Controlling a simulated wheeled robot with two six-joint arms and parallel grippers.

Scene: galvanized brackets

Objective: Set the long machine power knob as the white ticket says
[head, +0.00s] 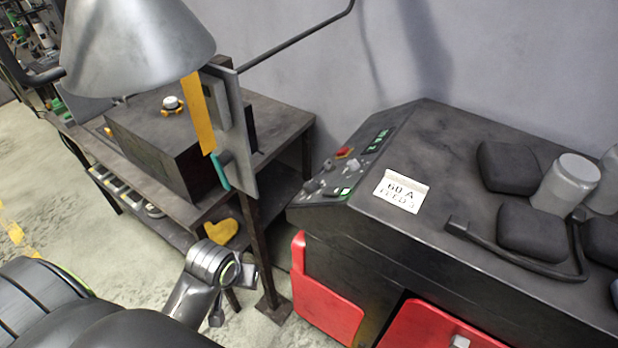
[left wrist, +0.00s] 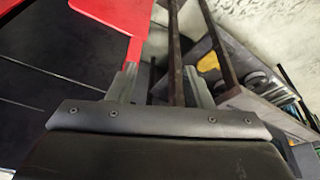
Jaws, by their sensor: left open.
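The long dark machine has a sloped control panel (head: 340,178) at its left end. Several small grey knobs are on it, one at the panel's front edge (head: 311,187) and one further back (head: 328,165); their settings are too small to read. The white ticket (head: 401,191) lies on the machine top beside the panel and seems to read "60 A" with "FEED 3" below. My left gripper (left wrist: 159,80) is open and empty, in front of and below the panel, touching nothing visible. In the head view its wrist hides much of it. My right gripper is out of view.
A red button (head: 344,152) and a green display (head: 379,140) are on the panel. A black bar handle (head: 515,255) and dark pads lie on the machine top. A workbench (head: 285,118) with a dark box and grey lamp shade stands left.

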